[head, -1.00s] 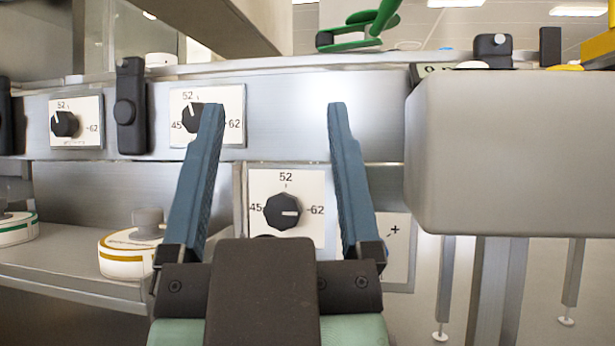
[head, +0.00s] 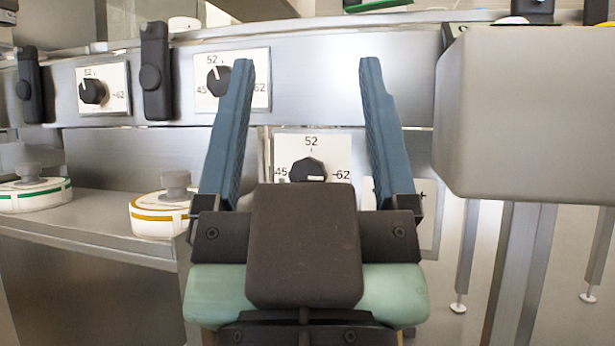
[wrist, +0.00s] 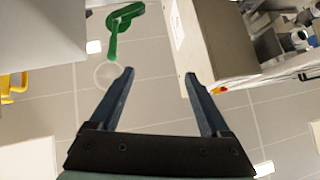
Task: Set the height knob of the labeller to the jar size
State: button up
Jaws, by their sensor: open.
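A black knob (head: 307,169) sits on a white plate (head: 338,150) marked 45, 52 and 62, on the lower panel. The gripper body hides its lower part. Its white pointer line looks turned right, towards 62. An upper dial plate (head: 258,82) carries a similar knob (head: 217,82), partly behind my left finger, its pointer near 52. A third dial knob (head: 92,91) is farther left, also near 52. My gripper (head: 306,62) is open and empty, its blue fingers either side of the lower dial in the picture. The wrist view shows it open (wrist: 159,73) over floor. No jar is identifiable.
Black clamps (head: 156,75) are on the upper rail. Rolls with a yellow band (head: 160,214) and a green band (head: 35,193) lie on the left shelf. A large grey box (head: 525,120) juts out on the right. The wrist view shows a green object (wrist: 124,20).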

aim_at(306, 177)
jog(key=shift+o, duration=0.4)
jog(key=w+a+f+m+g+h+p, duration=0.1)
jog(key=w+f+m+g+h+p, duration=0.2)
jog(key=w+g+p, duration=1)
jog(key=s+a+f+t+h+p, duration=0.25)
jog(key=s+f+p, duration=0.35)
jog(key=p, duration=1.5)
jog(key=shift+t+y, duration=0.25)
jog(key=shift+y, duration=0.2)
jog(key=x, duration=1)
jog(key=shift+w+d+r+b, duration=0.3)
jog(key=shift+b, duration=0.05)
